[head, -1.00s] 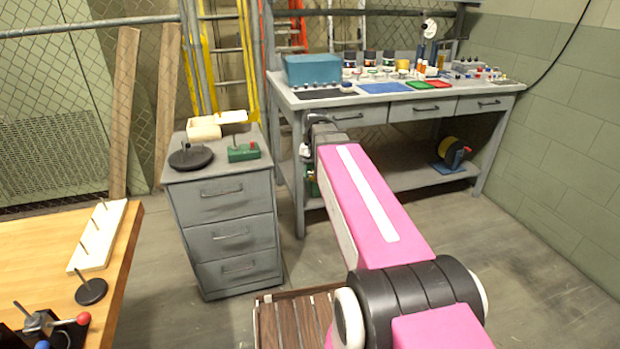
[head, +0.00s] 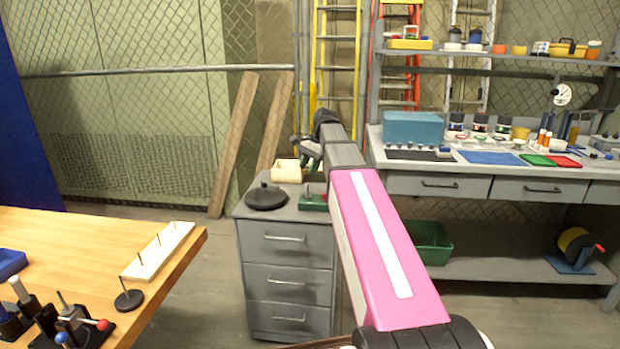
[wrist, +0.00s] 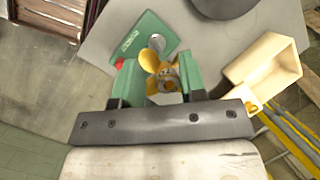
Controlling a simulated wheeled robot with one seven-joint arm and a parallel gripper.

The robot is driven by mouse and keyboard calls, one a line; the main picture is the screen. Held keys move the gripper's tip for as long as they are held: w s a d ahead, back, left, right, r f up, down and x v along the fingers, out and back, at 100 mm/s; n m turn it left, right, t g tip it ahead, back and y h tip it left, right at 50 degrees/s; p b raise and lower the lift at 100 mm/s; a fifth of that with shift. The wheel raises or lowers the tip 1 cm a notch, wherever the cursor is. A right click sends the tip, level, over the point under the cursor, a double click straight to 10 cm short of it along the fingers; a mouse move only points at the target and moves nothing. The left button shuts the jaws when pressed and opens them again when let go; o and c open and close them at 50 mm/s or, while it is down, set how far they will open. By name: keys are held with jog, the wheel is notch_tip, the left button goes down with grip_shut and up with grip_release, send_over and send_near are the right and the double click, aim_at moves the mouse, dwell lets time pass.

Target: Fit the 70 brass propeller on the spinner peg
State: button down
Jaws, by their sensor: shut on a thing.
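My gripper (wrist: 158,80) is shut on a yellow brass propeller (wrist: 149,61), held between its two green fingers in the wrist view. The green spinner base (wrist: 150,35) with a small red part lies beyond and below the propeller; its peg is hard to make out there. In the head view the green base (head: 313,203) sits on the grey drawer cabinet, with a thin upright on it. My gripper (head: 307,158) is above the cabinet top, and the propeller cannot be made out there. The number on the propeller is not readable.
A black disc with a peg (head: 266,198) and a cream open box (head: 286,171) share the cabinet top (head: 290,214). A wooden table (head: 60,235) with a white pegged strip (head: 158,250) is at left. A grey workbench (head: 470,165) stands at right.

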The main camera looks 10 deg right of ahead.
jog(key=shift+w+a, duration=0.1)
jog(key=shift+a+f, duration=0.1)
jog(key=shift+f, duration=1.85)
jog(key=shift+f, duration=2.7)
dwell(0.9)
jog(key=c, duration=0.6)
grip_release()
jog(key=shift+r, duration=0.1)
jog(key=v, duration=1)
jog(key=shift+r, duration=2.3)
